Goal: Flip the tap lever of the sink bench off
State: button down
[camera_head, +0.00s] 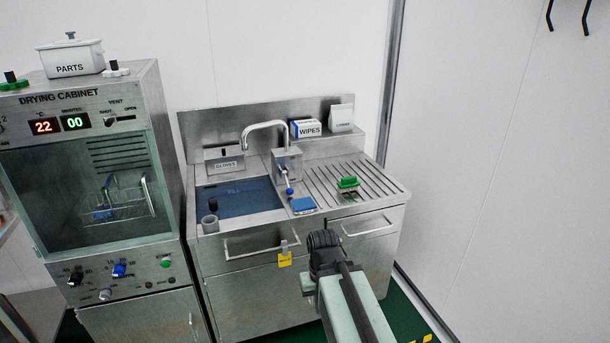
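The sink bench (245,288) is a steel unit with a basin at left and a ribbed drainboard at right. A curved chrome tap (262,125) rises behind the basin. The tap lever (287,186) is a thin stick with a blue end, sticking out forward and down from a steel block (287,162) right of the basin. My gripper (323,240) is the dark end of my arm, low in front of the bench's right half. In the picture it is below and right of the lever, apart from it. Whether its fingers are open is not clear.
A blue pad (303,205) and a green-topped item (348,186) lie near the lever. A drying cabinet (175,150) stands left, a wall right.

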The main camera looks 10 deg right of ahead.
aim_at(290, 192)
jog(key=u, duration=0.2)
jog(key=i, duration=0.9)
jog(key=u, duration=0.85)
jog(key=k, duration=0.8)
jog(key=i, duration=0.85)
